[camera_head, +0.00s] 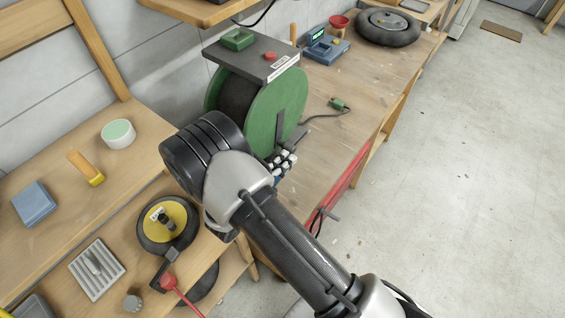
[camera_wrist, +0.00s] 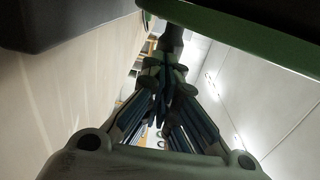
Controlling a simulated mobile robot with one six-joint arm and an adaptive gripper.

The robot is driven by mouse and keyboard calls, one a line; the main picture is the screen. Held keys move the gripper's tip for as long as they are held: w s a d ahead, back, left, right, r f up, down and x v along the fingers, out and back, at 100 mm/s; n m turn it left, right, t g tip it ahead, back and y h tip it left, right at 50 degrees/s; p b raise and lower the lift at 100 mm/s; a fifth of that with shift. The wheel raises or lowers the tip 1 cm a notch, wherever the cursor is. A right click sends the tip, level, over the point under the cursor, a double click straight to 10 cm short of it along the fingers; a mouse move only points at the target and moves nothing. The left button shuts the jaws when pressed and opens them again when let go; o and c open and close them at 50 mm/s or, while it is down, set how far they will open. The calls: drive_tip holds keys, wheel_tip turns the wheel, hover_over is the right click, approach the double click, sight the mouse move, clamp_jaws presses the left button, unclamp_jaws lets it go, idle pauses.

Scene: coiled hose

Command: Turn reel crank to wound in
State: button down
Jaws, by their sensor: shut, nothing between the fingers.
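The hose reel (camera_head: 290,103) has a green round side plate and stands on the wooden bench under a dark grey top plate (camera_head: 252,54). A dark crank arm (camera_head: 280,125) lies against the face of the side plate, pointing downward. My gripper (camera_head: 284,163) is low in front of the reel, close to the crank's lower end. Its fingers also show in the wrist view (camera_wrist: 170,88), drawn together with nothing held. A dark post-like piece (camera_wrist: 172,42) shows just beyond the fingertips there. I cannot tell whether the fingers touch the crank.
A hose end with a green fitting (camera_head: 339,104) lies right of the reel. A blue device (camera_head: 325,47) and a black coil (camera_head: 388,27) stand farther along the bench. A red bar (camera_head: 349,168) runs along its front edge.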

drive_tip(key=w+d, duration=0.1)
drive_tip(key=w+f, duration=0.1)
drive_tip(key=w+d, duration=0.1)
drive_tip(key=shift+w+d+f, duration=0.15)
drive_tip(key=shift+d+f, duration=0.1)
drive_tip(key=shift+d, duration=0.1)
drive_tip(key=shift+x, duration=1.6)
drive_tip(key=shift+r, duration=0.2)
